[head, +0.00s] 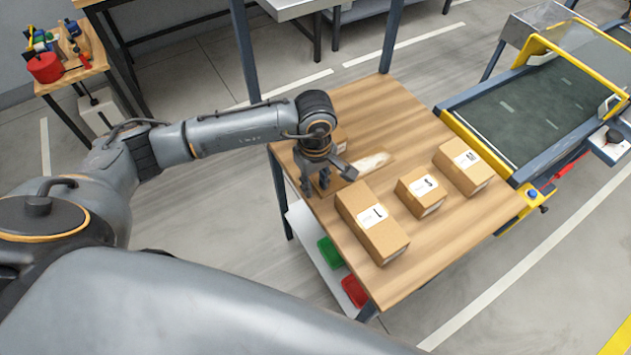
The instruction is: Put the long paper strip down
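My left gripper (325,178) is over the left part of the wooden table, its dark fingers pointing down close to the top. A pale, whitish elongated patch (372,161) lies just right of the fingers. It may be the long paper strip, but it is too blurred to be sure. A small brown piece shows between the fingers, and I cannot tell whether it is held or is the table behind. Whether the fingers are closed on anything is unclear. My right gripper is not in view.
The wooden table (445,240) holds labelled cardboard boxes: a large one (385,240), a small one (421,200) and another (463,175). A smaller box (339,138) stands behind the gripper. A conveyor (540,112) adjoins on the right. The table's back area is clear.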

